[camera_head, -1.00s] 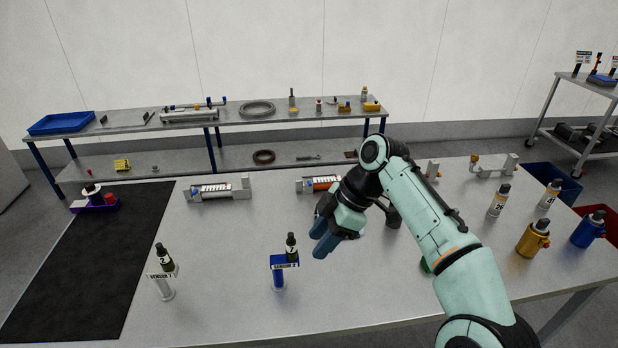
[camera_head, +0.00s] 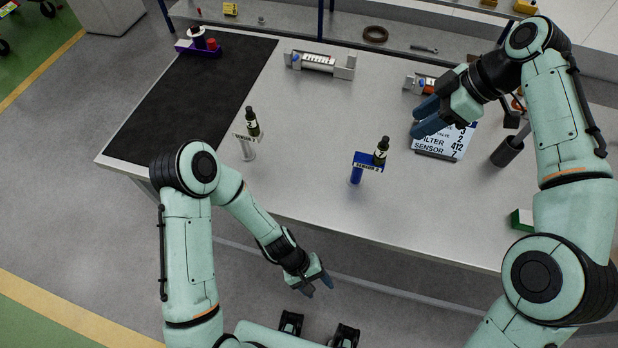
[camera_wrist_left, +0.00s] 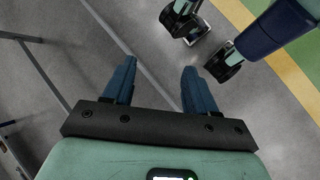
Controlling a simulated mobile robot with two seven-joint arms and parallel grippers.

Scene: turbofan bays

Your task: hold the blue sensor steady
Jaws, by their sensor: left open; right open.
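The blue sensor (camera_head: 356,174) stands upright on the table, with a blue label plate and a dark bottle-like top marked 7 (camera_head: 381,151). A white sensor (camera_head: 247,148) with a similar dark top stands to its left. My left gripper (camera_head: 318,287) is open and empty, low in front of the table's near edge; in the left wrist view its open fingers (camera_wrist_left: 158,88) have only floor between them. My right gripper (camera_head: 427,117) is open above the table, up and right of the blue sensor, apart from it. It partly covers a sign listing filter and sensor numbers (camera_head: 443,142).
A black mat (camera_head: 195,100) covers the table's left part, with a purple tray (camera_head: 198,49) at its far end. A grey fixture (camera_head: 320,63) stands at the back. A dark cylinder (camera_head: 507,150) and a green block (camera_head: 522,220) lie right. Table between the sensors is clear.

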